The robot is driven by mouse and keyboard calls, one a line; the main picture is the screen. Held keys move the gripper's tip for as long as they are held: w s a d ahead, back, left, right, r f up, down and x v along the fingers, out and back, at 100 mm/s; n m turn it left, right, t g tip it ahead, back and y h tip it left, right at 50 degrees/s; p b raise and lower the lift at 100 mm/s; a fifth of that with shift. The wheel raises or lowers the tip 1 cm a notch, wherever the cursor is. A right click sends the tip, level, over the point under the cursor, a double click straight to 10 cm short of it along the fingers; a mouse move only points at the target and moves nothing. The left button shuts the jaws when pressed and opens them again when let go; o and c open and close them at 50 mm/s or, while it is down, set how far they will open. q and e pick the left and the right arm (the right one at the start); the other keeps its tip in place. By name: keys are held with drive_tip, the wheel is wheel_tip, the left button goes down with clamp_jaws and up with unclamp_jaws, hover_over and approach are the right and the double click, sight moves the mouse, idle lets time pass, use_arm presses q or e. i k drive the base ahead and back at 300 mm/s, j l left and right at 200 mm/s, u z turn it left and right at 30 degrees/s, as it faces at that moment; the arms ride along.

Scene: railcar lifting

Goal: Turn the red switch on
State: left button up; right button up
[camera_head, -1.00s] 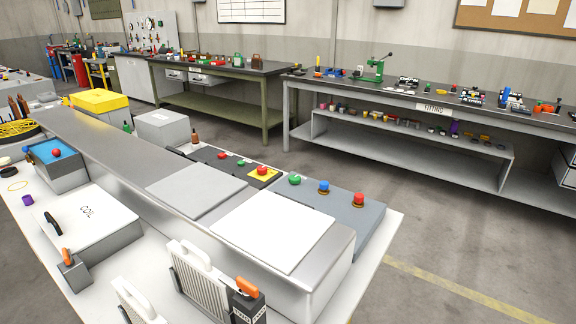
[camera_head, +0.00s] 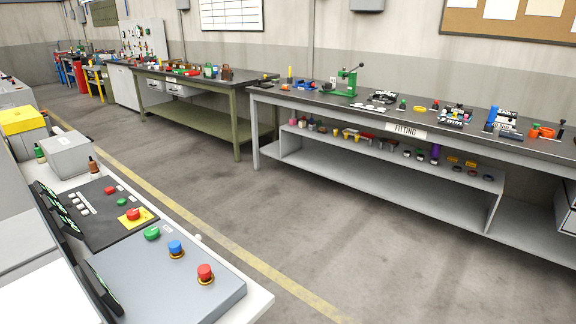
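Several red controls show on the desk at the left, and I cannot tell which is the task's red switch. A red mushroom button (camera_head: 205,272) with a yellow ring sits on the sloped grey panel (camera_head: 150,285), at its right. A blue button (camera_head: 175,248) and a green button (camera_head: 152,232) stand beside it in a row. Behind, a black panel (camera_head: 84,229) carries a red button (camera_head: 133,214) on a yellow plate, a small red button (camera_head: 109,190) and a small green one (camera_head: 121,202). Neither of my grippers is in view.
A grey workbench labelled FITTING (camera_head: 405,131) with tools stands at the back right, and a green-legged bench (camera_head: 190,118) behind left. The concrete floor (camera_head: 330,220) between desk and benches is clear, with a yellow line (camera_head: 225,242).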

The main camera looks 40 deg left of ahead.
sight(132, 214)
drive_tip(key=i+u, duration=0.1)
drive_tip(key=i, duration=0.5)
drive_tip(key=i+l+u, duration=0.1)
drive_tip(key=i, duration=0.45)
drive_tip(key=i+l+u, duration=0.1)
drive_tip(key=i, duration=0.5)
drive_tip(key=i+u, duration=0.2)
drive_tip(key=u, duration=0.25)
drive_tip(key=i+u, duration=0.2)
drive_tip(key=u, duration=0.3)
drive_tip(key=i+l+u, duration=0.1)
drive_tip(key=u, duration=0.35)
drive_tip(key=i+l+u, duration=0.2)
drive_tip(key=u, duration=0.25)
